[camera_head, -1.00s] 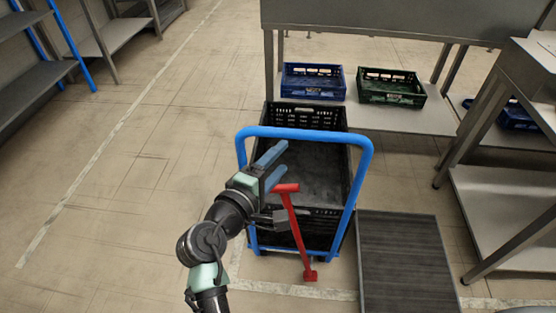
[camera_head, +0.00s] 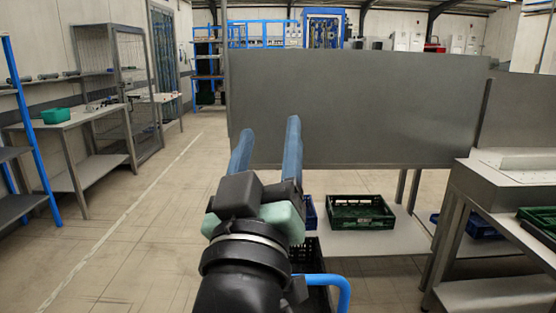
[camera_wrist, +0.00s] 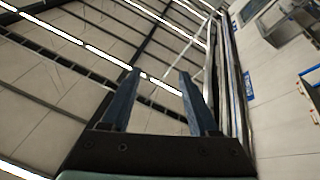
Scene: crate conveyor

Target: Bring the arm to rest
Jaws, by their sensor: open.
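My gripper (camera_head: 268,145) is raised in the middle of the head view, with its two blue fingers pointing up and spread apart. Nothing is between them. In the wrist view my gripper (camera_wrist: 160,85) also shows open and empty, with the ceiling beams and light strips behind it. In the head view the fingers overlap the grey panel behind them, with no contact visible. My arm rises from the bottom edge and hides part of the blue-handled cart.
The blue cart handle (camera_head: 328,281) shows low, right of my arm. A green crate (camera_head: 361,212) stands on the shelf below the grey panel (camera_head: 350,105). A metal table (camera_head: 500,190) is at right. A bench with a green bin (camera_head: 56,116) is at left. The left floor is clear.

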